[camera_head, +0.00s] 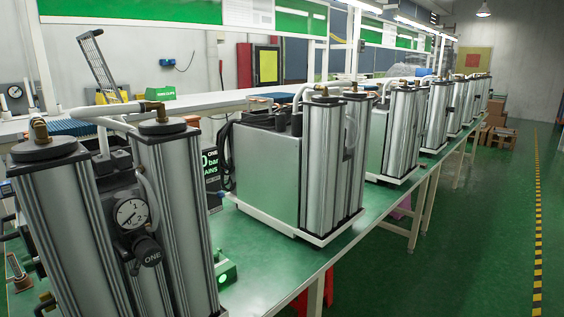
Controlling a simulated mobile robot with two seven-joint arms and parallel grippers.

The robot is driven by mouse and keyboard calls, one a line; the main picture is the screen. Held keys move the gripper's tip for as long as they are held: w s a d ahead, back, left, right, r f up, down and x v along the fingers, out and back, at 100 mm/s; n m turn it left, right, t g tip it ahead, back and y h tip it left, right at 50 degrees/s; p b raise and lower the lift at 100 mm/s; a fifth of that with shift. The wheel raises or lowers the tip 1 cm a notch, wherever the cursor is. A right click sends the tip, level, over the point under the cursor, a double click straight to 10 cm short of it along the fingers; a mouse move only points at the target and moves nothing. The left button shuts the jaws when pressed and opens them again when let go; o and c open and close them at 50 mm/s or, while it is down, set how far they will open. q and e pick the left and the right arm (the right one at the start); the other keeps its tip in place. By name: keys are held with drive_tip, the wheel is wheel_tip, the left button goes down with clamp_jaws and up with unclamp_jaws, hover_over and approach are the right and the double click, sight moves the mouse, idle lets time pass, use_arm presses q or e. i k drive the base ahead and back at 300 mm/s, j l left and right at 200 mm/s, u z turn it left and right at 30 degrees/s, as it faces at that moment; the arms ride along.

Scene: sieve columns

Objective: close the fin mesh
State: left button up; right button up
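I cannot pick out a fin mesh for certain in the head view. The nearest machine has two silver ribbed sieve columns (72,240) with black caps and brass elbows. Neither of my grippers is in view.
The machines stand in a row on a long green bench (262,262). A small box with a green light (226,271) lies beside the nearest machine. A yellow-black floor line (538,220) runs along the right, with clear floor between. Cardboard boxes (497,115) stand far back.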

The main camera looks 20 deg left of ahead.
sight(88, 34)
drive_tip(key=i+l+u, duration=0.1)
drive_tip(key=i+u, duration=0.15)
drive_tip(key=u, duration=0.2)
drive_tip(key=i+l+u, duration=0.15)
drive_tip(key=u, duration=0.35)
drive_tip(key=i+l+u, duration=0.25)
drive_tip(key=u, duration=0.2)
drive_tip(key=i+l+u, duration=0.2)
drive_tip(key=u, duration=0.15)
drive_tip(key=i+l+u, duration=0.1)
drive_tip(key=l+u, duration=0.2)
drive_tip(key=i+l+u, duration=0.15)
drive_tip(key=l+u, duration=0.2)
drive_tip(key=i+l+u, duration=0.2)
drive_tip(key=l+u, duration=0.2)
drive_tip(key=l, duration=0.15)
drive_tip(key=k, duration=0.05)
